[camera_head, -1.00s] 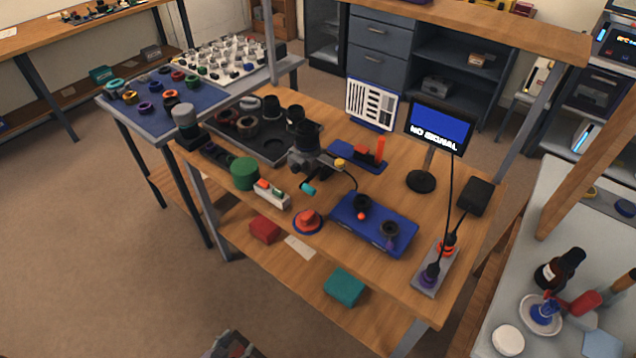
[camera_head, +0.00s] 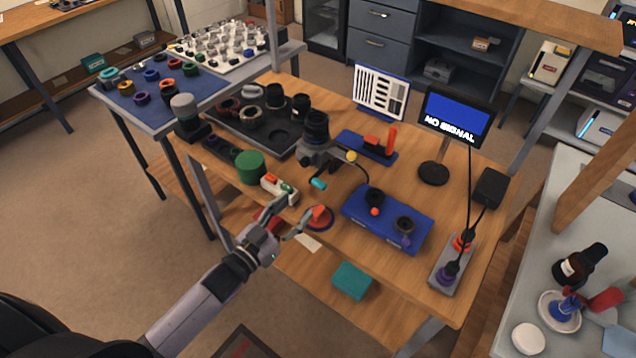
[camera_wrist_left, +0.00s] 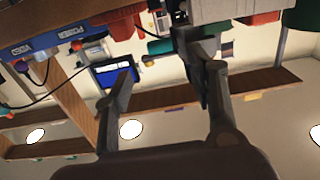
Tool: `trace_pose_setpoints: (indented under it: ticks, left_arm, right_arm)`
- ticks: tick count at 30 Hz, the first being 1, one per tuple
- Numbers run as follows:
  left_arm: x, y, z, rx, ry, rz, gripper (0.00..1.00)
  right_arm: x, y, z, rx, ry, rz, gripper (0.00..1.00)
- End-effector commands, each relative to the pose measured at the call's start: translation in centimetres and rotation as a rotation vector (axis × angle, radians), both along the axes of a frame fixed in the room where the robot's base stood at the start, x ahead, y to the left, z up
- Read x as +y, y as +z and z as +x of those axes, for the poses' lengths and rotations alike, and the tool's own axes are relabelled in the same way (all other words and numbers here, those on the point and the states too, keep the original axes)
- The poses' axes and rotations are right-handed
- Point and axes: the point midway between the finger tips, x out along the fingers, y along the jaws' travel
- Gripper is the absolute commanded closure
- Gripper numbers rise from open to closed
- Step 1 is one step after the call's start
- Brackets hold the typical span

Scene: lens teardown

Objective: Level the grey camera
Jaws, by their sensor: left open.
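The grey camera (camera_head: 313,152) stands on the wooden workbench (camera_head: 285,228), with a black lens on top. A teal-tipped lever (camera_head: 318,184) sticks out on its near side, and a yellow knob (camera_head: 351,157) is at its right. My left gripper (camera_head: 296,211) is open and empty at the bench's near edge, between a white box with red and green buttons (camera_head: 279,189) and a red knob on a blue base (camera_head: 319,218). It is short of the camera, not touching it. In the left wrist view the open fingers (camera_wrist_left: 163,82) have nothing between them. My right gripper is out of view.
A blue control box (camera_head: 386,220) and a "NO SIGNAL" monitor (camera_head: 455,116) stand to the right. A green cylinder (camera_head: 250,166) and a black tray (camera_head: 249,134) lie left and behind. A striped chart (camera_head: 382,91) stands at the back. A power strip (camera_head: 453,265) sits front right.

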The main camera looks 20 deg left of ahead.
Motion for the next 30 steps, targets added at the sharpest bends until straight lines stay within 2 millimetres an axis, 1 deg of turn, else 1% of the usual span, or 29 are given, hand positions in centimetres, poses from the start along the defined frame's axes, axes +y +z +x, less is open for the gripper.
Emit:
trace_pose_setpoints:
  ticks: [1, 6, 12, 15, 18, 27, 30]
  left_arm:
    - [-0.4, 0.3, 1.2, -0.003, 0.0, -0.001, 0.48]
    - [-1.7, 0.2, 4.7, -0.002, 0.001, -0.001, 0.48]
    - [-2.8, 0.1, 7.8, 0.0, 0.001, 0.0, 0.48]
    - [-3.1, 0.0, 8.7, 0.001, 0.001, -0.001, 0.48]
    - [-3.3, 0.0, 9.1, 0.002, 0.0, 0.0, 0.48]
    - [-3.4, -0.1, 9.3, 0.002, 0.0, 0.0, 0.48]
    - [-3.4, -0.1, 9.3, 0.002, 0.0, 0.0, 0.54]
  right_arm:
    - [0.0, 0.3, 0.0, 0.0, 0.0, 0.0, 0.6]
    - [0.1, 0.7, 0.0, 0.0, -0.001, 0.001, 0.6]
    - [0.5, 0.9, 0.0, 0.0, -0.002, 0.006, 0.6]
    - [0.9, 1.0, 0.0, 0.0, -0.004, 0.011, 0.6]
    - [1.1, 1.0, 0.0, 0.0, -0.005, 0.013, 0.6]
    - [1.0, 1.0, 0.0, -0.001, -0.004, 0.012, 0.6]
    - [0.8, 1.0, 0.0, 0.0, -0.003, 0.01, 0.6]
